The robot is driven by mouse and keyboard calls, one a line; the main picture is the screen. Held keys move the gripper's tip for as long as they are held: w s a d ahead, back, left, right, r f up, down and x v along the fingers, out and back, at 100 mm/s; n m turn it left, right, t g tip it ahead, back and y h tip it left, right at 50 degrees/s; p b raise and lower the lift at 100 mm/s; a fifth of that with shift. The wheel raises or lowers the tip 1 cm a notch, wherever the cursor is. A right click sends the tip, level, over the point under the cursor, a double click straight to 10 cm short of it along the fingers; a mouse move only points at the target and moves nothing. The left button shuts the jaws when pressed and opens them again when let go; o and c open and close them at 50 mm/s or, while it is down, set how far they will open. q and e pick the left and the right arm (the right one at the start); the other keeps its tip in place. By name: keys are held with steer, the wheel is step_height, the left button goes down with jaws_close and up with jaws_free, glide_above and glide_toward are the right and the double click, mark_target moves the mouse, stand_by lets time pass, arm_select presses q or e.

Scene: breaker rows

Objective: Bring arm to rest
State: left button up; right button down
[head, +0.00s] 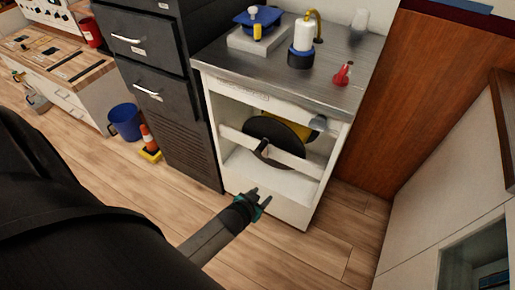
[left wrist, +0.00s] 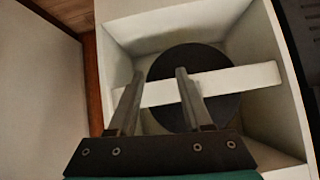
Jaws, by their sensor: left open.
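My left gripper (head: 259,198) is open and empty. In the head view it is above the wood floor, in front of the white open cabinet (head: 274,206). In the left wrist view its two fingers (left wrist: 158,100) point toward the cabinet's opening, apart from each other with nothing between them. Inside the cabinet a dark round disc (head: 274,132) stands behind a white crossbar (head: 285,160); the disc also shows in the left wrist view (left wrist: 195,112). I cannot tell whether the fingers touch the bar. My right gripper is not in view.
A dark drawer unit (head: 170,110) stands left of the cabinet. A blue bucket (head: 125,122) and an orange cone (head: 149,141) are on the floor. The metal countertop (head: 285,85) holds a pump bottle (head: 302,45) and a red item (head: 342,74). Floor (head: 330,245) at the lower right is clear.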

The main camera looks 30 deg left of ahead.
arm_select(q)
steer(key=shift+s+a+f, duration=0.15)
steer(key=shift+s+f, duration=0.05)
steer(key=shift+f, duration=0.3)
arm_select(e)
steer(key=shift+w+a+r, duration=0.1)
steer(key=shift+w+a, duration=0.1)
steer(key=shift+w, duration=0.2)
arm_select(q)
steer(key=shift+s, duration=0.1)
steer(key=s+f+m+g+p, duration=0.1)
steer(key=s+f, duration=0.5)
steer(key=s, duration=0.7)
steer(key=s+f+m+g+p, duration=0.1)
steer(key=s+f+g+p, duration=0.2)
steer(key=s, duration=1)
step_height(320, 180, down, 4)
steer(key=g, duration=0.3)
steer(key=shift+s+d+r+g, duration=0.2)
steer(key=shift+s+r+g, duration=0.05)
steer(key=shift+s+g, duration=0.05)
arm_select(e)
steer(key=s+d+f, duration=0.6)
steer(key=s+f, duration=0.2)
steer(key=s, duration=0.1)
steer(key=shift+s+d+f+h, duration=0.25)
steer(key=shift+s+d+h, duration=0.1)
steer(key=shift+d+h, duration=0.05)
